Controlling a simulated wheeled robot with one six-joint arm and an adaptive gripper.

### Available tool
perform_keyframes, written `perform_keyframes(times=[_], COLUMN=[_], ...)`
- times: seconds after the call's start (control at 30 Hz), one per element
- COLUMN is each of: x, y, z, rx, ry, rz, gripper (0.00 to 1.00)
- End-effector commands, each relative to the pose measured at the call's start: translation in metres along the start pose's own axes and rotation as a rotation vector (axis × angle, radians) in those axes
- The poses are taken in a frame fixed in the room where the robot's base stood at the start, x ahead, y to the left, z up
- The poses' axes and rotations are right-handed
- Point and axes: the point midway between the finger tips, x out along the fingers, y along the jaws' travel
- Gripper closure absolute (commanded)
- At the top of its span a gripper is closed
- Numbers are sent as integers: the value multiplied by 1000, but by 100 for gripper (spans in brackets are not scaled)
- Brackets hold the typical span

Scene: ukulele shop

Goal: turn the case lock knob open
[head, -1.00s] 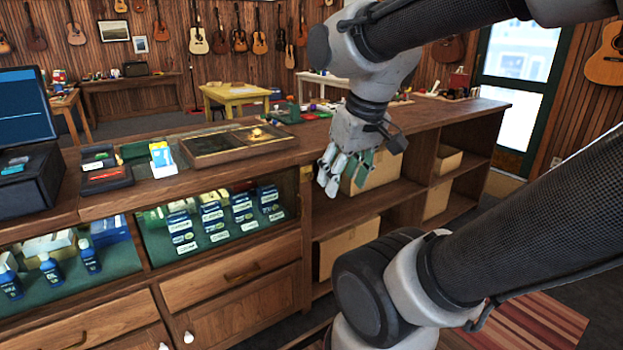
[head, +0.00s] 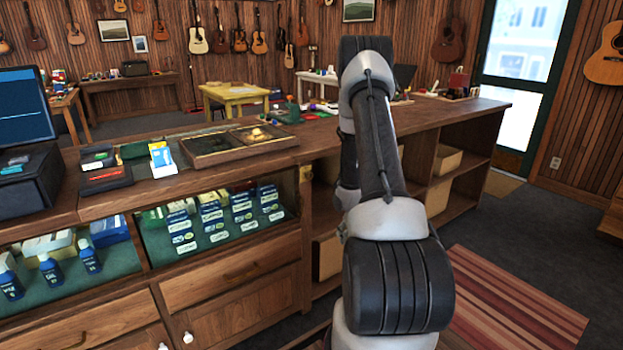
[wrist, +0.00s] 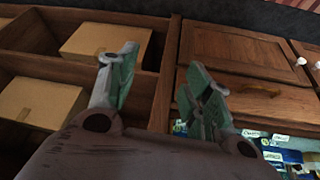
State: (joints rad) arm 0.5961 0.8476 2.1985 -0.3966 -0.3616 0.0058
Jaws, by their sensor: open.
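The glass-fronted display case (head: 150,248) is built into the wooden counter in the head view, with blue packets and bottles inside. A small brass-coloured piece (head: 305,174) on the post at the case's right end looks like the lock knob; it is too small to tell how it is turned. My gripper is hidden behind my arm in the head view. In the wrist view my gripper (wrist: 163,62) is open and empty, its two fingers apart in front of the counter. The wrist view looks upside down, with case packets (wrist: 282,156) at lower right. I cannot make out the knob there.
Open shelves with cardboard boxes (wrist: 108,42) lie left of the fingers in the wrist view. A cabinet door (wrist: 232,52) and a drawer (wrist: 255,98) lie to the right. A wooden tray (head: 205,158) sits on the counter. A striped rug (head: 512,305) covers the floor at right.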

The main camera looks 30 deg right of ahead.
Motion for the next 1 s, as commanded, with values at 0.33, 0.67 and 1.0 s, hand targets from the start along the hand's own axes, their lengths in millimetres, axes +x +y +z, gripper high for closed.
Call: perform_keyframes(times=[0.33, 0.67, 1.0], x=[-1, -47, -24], y=[-27, -36, -47], z=[-158, -203, -251], rx=[-88, -88, -87], ry=[871, 1126, 1122], rz=[-165, -206, -205], gripper=[50, 50, 50])
